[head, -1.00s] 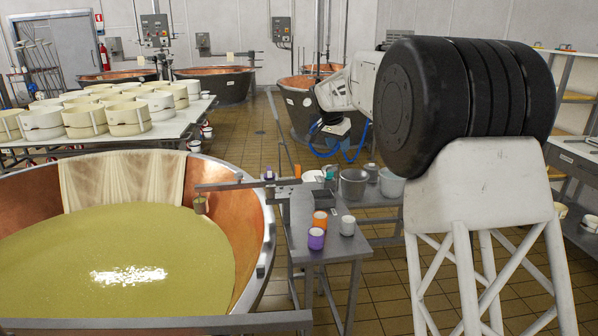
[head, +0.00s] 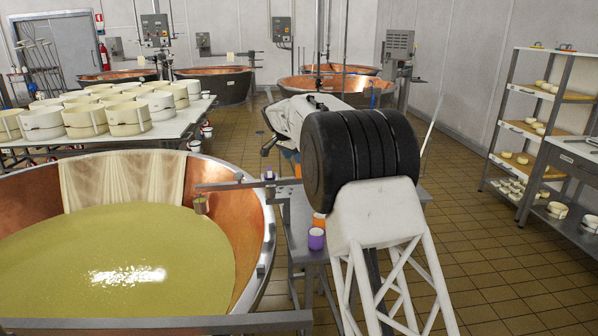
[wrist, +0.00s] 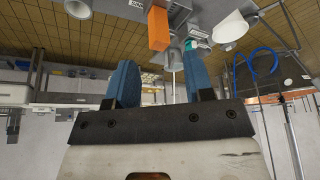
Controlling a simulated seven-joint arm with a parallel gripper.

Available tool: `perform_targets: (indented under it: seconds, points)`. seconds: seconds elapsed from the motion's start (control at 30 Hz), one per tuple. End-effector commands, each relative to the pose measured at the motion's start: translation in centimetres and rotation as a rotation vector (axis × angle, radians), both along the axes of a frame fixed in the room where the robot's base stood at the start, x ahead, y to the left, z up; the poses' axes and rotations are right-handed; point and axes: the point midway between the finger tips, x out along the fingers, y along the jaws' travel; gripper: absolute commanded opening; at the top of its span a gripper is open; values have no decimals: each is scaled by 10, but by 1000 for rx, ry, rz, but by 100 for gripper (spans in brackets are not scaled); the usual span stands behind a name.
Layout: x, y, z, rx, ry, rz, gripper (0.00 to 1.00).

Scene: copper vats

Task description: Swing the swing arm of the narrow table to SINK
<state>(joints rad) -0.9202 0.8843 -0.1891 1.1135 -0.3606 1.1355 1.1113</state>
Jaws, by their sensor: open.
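The narrow table (head: 302,235) stands right of the big copper vat, mostly behind my arm in the head view. In the wrist view an orange block (wrist: 158,29) lies beyond the fingers. No SINK label is readable.
The copper vat (head: 262,240) fills the lower left. A purple cup (head: 316,239) stands on the table's near end; other containers are hidden by my arm. In the wrist view, a white bowl (wrist: 230,26) and blue hose (wrist: 262,58) show. Floor at right is clear before the shelves (head: 545,125).

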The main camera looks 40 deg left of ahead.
Motion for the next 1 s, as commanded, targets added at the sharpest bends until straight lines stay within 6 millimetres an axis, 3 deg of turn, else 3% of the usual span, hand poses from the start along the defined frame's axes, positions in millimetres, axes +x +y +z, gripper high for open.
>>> perform_targets:
  seconds: [0.37,0.8,1.0]
  points:
    - [5,-1,-12,-1,0,0,48]
    - [24,-3,-59,-2,1,-1,48]
    - [29,-3,-70,0,0,0,48]
